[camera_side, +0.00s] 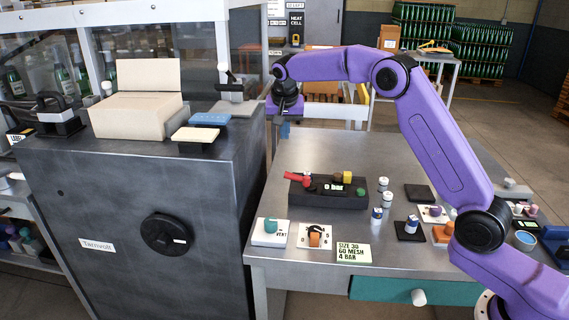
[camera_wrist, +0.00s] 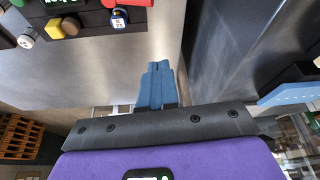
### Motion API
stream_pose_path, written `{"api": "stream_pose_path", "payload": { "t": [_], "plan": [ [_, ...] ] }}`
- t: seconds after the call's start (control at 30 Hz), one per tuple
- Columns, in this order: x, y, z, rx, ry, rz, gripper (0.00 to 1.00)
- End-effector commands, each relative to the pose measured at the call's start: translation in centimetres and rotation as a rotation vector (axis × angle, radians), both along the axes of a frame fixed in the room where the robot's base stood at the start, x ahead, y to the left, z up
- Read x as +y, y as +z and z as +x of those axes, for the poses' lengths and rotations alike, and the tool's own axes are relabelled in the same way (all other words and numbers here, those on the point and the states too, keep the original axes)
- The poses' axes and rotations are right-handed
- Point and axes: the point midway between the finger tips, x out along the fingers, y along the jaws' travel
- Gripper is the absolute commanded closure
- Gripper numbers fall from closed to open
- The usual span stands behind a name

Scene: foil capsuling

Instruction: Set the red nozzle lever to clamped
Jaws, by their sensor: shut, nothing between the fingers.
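The red nozzle lever (camera_side: 297,179) is at the left end of a low black block (camera_side: 330,193) on the steel table. Its handle points left, towards the dark cabinet. In the wrist view part of a red piece, seemingly this lever (camera_wrist: 142,3), shows at the top edge, cut off by the frame. My gripper (camera_wrist: 157,68) has its blue fingers together with nothing between them. In the side view my gripper (camera_side: 285,128) hangs behind the block, above the table's far left side, apart from the lever. I cannot read any clamped mark.
The dark cabinet (camera_side: 150,200) stands close on the left, with a blue tray (camera_side: 209,119) on top. A yellow knob (camera_side: 347,177) is on the block. Small bottles (camera_side: 386,200) stand right of it. A green-knob pad (camera_side: 270,230), a dial plate (camera_side: 314,237) and a sign (camera_side: 354,253) lie in front.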

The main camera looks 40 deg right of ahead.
Motion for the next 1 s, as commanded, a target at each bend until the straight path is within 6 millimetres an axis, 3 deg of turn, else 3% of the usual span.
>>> {"api": "stream_pose_path", "payload": {
  "t": [0.43, 0.97, 1.0],
  "plan": [
    [-0.2, -0.9, 0.2, 0.002, 0.001, 0.000, 1.00],
    [-2.1, -9.7, 2.8, 0.003, 0.001, 0.001, 1.00],
    [-1.7, -9.6, 2.5, 0.001, 0.004, 0.000, 1.00]
  ]
}}
